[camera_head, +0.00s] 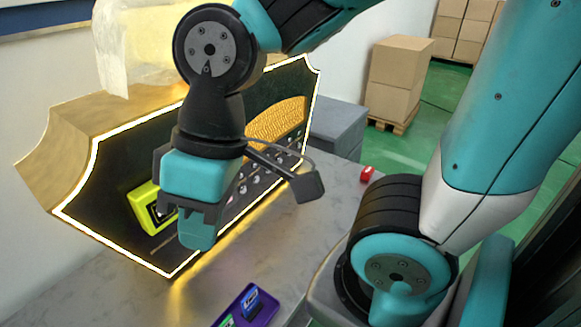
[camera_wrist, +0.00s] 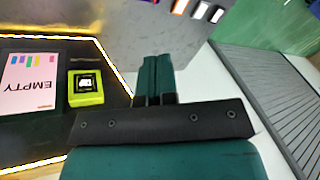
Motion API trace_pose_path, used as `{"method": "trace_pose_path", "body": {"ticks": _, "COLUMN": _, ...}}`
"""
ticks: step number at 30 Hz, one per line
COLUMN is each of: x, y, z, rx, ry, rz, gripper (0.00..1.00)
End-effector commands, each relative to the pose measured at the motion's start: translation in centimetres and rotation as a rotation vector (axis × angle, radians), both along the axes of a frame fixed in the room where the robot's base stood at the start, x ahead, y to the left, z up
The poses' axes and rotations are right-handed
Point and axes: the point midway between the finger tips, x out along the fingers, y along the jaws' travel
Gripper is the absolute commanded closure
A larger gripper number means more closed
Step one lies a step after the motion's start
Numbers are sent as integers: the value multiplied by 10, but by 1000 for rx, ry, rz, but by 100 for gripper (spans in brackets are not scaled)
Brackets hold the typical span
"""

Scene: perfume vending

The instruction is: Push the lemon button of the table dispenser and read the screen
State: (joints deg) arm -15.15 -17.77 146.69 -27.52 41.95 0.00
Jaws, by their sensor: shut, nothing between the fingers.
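The table dispenser (camera_head: 165,135) has a dark panel with a glowing edge. A row of small buttons (camera_head: 241,189) shows beside my gripper in the head view; I cannot tell which is lemon. A yellow-green box (camera_head: 138,201) with a dark window sits on the panel, partly behind my gripper; the wrist view shows it too (camera_wrist: 87,88). In the wrist view a pale pink screen (camera_wrist: 28,84) with coloured bars reads "EMPTY", upside down. My gripper (camera_head: 196,238) is shut and empty, in front of the panel; its fingers also show in the wrist view (camera_wrist: 154,78). Contact is not visible.
A purple tray (camera_head: 262,319) with blue and green items lies at the front of the grey table (camera_head: 318,225). A small red object (camera_head: 367,174) is near the table's right side. Cardboard boxes (camera_head: 398,75) stand on a pallet behind. The table between the tray and red object is clear.

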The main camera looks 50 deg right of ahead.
Motion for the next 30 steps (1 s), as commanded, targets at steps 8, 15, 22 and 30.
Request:
{"method": "trace_pose_path", "body": {"ticks": 8, "x": 0, "y": 0, "z": 0, "rx": 1, "ry": 0, "rz": -1, "gripper": 100}}
{"method": "trace_pose_path", "body": {"ticks": 15, "x": 53, "y": -7, "z": -42, "rx": 45, "ry": -53, "rz": -196, "gripper": 100}}
{"method": "trace_pose_path", "body": {"ticks": 22, "x": 169, "y": -65, "z": -131, "rx": 109, "ry": -233, "rz": -643, "gripper": 100}}
{"method": "trace_pose_path", "body": {"ticks": 30, "x": 260, "y": -195, "z": -235, "rx": 121, "ry": -530, "rz": -1105, "gripper": 100}}
